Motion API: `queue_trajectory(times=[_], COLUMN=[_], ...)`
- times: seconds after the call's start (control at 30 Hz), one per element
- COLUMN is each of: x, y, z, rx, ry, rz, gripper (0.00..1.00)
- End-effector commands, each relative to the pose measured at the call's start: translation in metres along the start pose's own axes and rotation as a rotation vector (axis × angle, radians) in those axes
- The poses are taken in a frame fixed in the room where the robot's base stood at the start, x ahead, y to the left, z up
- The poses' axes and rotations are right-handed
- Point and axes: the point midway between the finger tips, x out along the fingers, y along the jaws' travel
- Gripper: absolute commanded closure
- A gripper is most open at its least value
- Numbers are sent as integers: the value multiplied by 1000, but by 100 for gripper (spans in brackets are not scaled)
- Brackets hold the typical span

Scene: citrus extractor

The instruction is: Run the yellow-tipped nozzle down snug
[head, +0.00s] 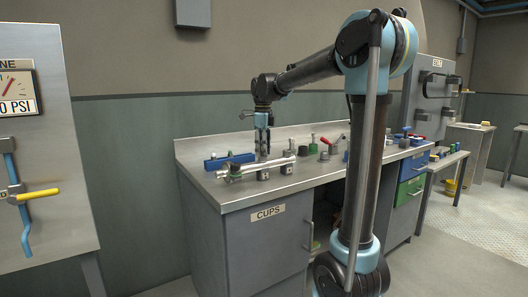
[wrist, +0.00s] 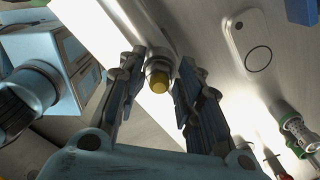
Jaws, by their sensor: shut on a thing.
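The yellow-tipped nozzle (wrist: 160,78) shows in the wrist view as a metal body with a dull yellow end, between the two fingers. My gripper (wrist: 165,78) is shut on it. In the head view my gripper (head: 262,153) points straight down over a metal pipe (head: 240,172) on the steel bench. The nozzle is too small and covered to make out there. How far it is threaded in, and whether a gap is left at its base, cannot be seen.
The pipe rests on short clamps on the bench (head: 205,184). A blue block (head: 230,161) lies behind it. To the right stand a red-handled clamp (head: 328,146) and several small fittings. A gauge panel (head: 35,130) stands at the far left.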

Motion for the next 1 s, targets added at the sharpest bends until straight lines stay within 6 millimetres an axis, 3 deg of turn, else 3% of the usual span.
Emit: queue_trajectory(times=[0.3, 1.0], x=[1, 2], y=[-2, -2], z=[2, 2], rx=[19, 246], ry=[-5, -5], rz=[-5, -5], gripper=[81, 81])
